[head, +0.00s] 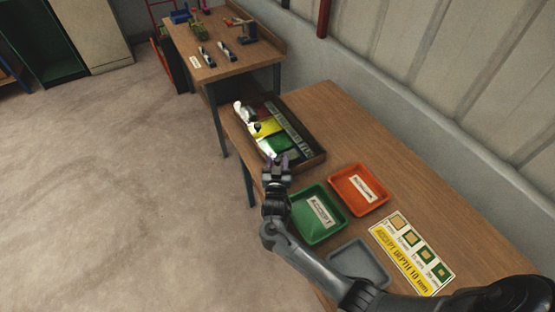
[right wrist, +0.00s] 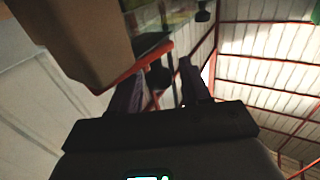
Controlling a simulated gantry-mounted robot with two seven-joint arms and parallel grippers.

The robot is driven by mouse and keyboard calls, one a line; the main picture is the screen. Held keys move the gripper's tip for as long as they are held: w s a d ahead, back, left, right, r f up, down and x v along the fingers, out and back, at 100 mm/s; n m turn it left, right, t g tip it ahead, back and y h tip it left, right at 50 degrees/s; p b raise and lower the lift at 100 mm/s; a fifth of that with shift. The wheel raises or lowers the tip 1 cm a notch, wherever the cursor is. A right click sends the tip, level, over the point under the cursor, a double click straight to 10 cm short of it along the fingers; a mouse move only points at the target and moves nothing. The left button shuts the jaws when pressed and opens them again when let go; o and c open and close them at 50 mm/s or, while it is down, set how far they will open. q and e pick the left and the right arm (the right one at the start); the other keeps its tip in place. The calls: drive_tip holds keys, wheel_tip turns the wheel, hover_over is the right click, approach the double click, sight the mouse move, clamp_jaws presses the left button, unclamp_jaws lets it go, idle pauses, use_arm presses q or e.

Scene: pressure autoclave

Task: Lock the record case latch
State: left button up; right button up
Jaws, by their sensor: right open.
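The brown, shallow case (head: 318,161), which I take to be the record case, lies on the near table. It holds yellow, green and red panels and a lettered strip. White patches on its left side may be glare or parts. My right gripper (head: 277,162) is at the case's near left corner, fingers pointing at it. In the right wrist view the gripper (right wrist: 160,82) is open, with a small dark rounded part (right wrist: 160,75) seen between the fingers; I cannot tell whether it is the latch. A brown block (right wrist: 70,35) fills the upper left. My left gripper is out of view.
A green tray (head: 301,233), an orange tray (head: 344,183) and a grey tray (head: 342,258) stand on the near table (head: 400,190). A depth chart (head: 411,253) lies to their right. A second table (head: 240,68) with tools stands behind. The floor at left is clear.

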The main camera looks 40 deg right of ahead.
clamp_jaws()
drive_tip(key=m+g+h+b, duration=0.2)
drive_tip(key=b, duration=0.1)
drive_tip(key=shift+w+d+f+g, duration=0.1)
drive_tip(key=shift+d+g, duration=0.2)
drive_tip(key=shift+d+r+m+g+h+b, duration=0.2)
drive_tip(key=shift+m+g+h+b, duration=0.15)
drive_tip(key=shift+m+g+h, duration=0.2)
drive_tip(key=shift+r, duration=0.15)
unclamp_jaws()
drive_tip(key=shift+s, duration=0.2)
drive_tip(key=shift+d, duration=0.1)
